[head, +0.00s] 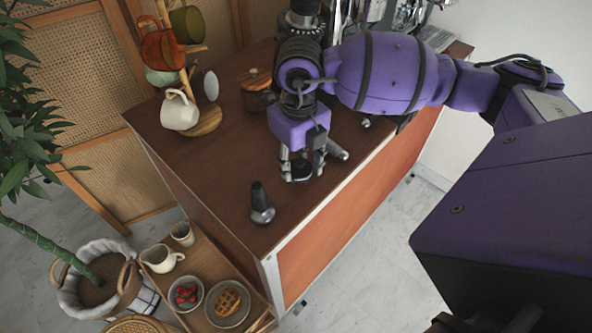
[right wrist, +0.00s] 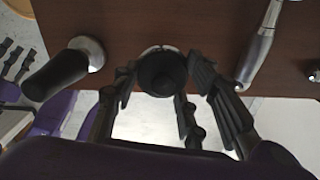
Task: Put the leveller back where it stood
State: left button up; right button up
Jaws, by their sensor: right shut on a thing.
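The leveller (right wrist: 161,72), a round black piece with a light metal rim, sits between the fingertips of my right gripper (right wrist: 158,85). The head view also shows the leveller (head: 299,172) under my right gripper (head: 302,166), which is shut on it and points down over the wooden counter top (head: 222,160) near its front edge. I cannot tell whether its underside touches the counter.
A tamper (head: 261,204) with a black handle stands left of the leveller, near the counter corner. A metal handle (right wrist: 262,45) lies to the right. A mug tree (head: 204,120) and a lidded wooden pot (head: 256,90) stand farther back. Bare counter lies left of the gripper.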

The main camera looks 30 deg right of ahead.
aim_at(296, 172)
jog(key=shift+w+f, duration=0.25)
notch_tip(296, 172, down, 2)
jog(key=shift+w+a+f, duration=0.1)
jog(key=shift+w+f, duration=0.05)
jog(key=shift+f, duration=0.1)
pick_arm(q)
jog(key=shift+s+a+f, duration=0.2)
jog(key=shift+s+a, duration=0.15)
jog(key=shift+s, duration=0.3)
pick_arm(e)
jog(key=shift+f, duration=0.45)
jog(key=shift+f, duration=0.1)
jog(key=o, duration=0.9)
jog(key=shift+f, duration=0.15)
jog(key=shift+c, duration=0.2)
jog(key=o, duration=0.4)
pick_arm(q)
jog(key=shift+w+d+r, duration=0.15)
jog(key=shift+w+d, duration=0.15)
jog(key=shift+w, duration=0.35)
